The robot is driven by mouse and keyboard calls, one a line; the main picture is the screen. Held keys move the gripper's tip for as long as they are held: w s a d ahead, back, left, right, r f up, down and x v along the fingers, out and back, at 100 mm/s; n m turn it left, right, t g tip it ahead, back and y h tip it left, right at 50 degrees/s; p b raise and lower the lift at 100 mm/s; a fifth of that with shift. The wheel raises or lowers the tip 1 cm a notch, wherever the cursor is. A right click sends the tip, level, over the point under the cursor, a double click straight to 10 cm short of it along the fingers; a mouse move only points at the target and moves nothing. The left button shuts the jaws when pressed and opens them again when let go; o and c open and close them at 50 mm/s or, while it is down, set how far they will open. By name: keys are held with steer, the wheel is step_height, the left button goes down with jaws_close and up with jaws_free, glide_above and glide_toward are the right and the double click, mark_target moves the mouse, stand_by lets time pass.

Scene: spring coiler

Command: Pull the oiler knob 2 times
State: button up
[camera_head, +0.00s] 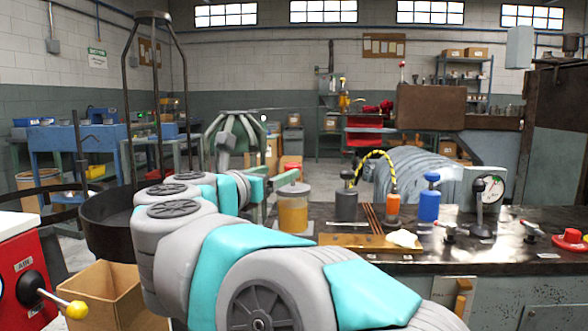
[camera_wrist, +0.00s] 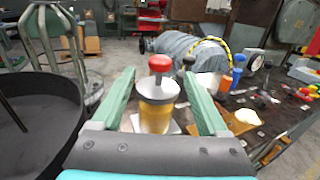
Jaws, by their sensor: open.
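The oiler (camera_head: 293,212) is an amber jar with a grey lid, standing on the left end of the dark bench. Its red knob (camera_head: 293,170) sits on top. In the wrist view the red oiler knob (camera_wrist: 160,63) and the jar (camera_wrist: 155,115) show in the gap between my green fingers. My gripper (camera_wrist: 157,73) is open, one finger on each side of the knob, with space visible on both sides. In the head view my gripper (camera_head: 276,181) is just left of the knob, partly hidden by my arm. I cannot tell its exact distance from the knob.
Right of the oiler stand a grey cylinder (camera_head: 346,204) with a yellow-black cable, an orange cylinder (camera_head: 393,208), a blue bottle (camera_head: 429,206) and a dial gauge (camera_head: 489,191). A white cloth (camera_head: 403,238) lies in front. A round dark pan (camera_wrist: 45,125) is at the left.

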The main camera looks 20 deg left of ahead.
mark_target(289, 167)
steer(key=w, duration=0.5)
steer(key=w+d+p, duration=0.1)
steer(key=w, duration=0.1)
steer(key=shift+w+d, duration=0.1)
steer(key=shift+w, duration=0.2)
steer(key=shift+c, duration=0.2)
jaws_close()
stand_by(0.9)
